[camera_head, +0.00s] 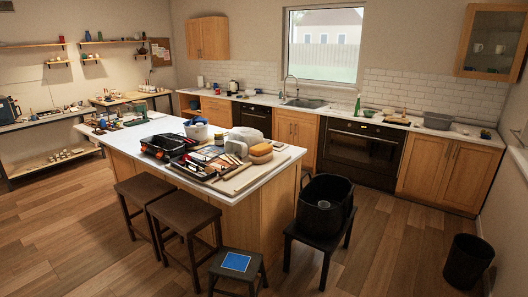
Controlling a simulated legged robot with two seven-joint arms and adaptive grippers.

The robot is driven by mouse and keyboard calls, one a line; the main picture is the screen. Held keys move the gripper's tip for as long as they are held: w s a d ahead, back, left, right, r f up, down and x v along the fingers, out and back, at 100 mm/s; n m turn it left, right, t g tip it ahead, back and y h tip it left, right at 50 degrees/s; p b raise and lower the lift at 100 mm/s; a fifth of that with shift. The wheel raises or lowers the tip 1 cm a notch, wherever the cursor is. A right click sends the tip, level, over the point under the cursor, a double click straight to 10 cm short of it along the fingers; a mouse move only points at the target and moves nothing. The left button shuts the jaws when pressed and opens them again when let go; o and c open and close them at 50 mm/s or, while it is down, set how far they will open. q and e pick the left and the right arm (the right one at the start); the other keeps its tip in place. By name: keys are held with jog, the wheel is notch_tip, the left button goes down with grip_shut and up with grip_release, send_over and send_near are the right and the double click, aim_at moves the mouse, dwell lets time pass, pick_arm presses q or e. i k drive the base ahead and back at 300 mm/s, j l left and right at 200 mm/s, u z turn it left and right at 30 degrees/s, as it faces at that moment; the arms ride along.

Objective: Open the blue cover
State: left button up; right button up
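A flat blue square (236,262) lies on top of a small dark stool (216,272) at the bottom middle of the head view. It has a thin pale border. It is the clearest blue thing in view, but I cannot tell whether it is the blue cover or whether it opens. Neither of my grippers is in view.
A white-topped island (160,127) holds a black tote, tool trays and sponges. Two brown stools (186,212) stand along its front. A black bucket (324,203) sits on a black stand to the right. Wooden floor (400,255) is clear at right, up to a dark bin (468,262).

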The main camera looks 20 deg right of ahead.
aim_at(202, 155)
jog(key=z, duration=0.2)
jog(key=u, duration=0.85)
jog(key=i, duration=4.15)
jog(key=i+j+z, duration=0.15)
jog(key=i+z, duration=0.25)
jog(key=i+j+z, duration=0.55)
jog(key=z, duration=0.2)
jog(key=i, duration=0.1)
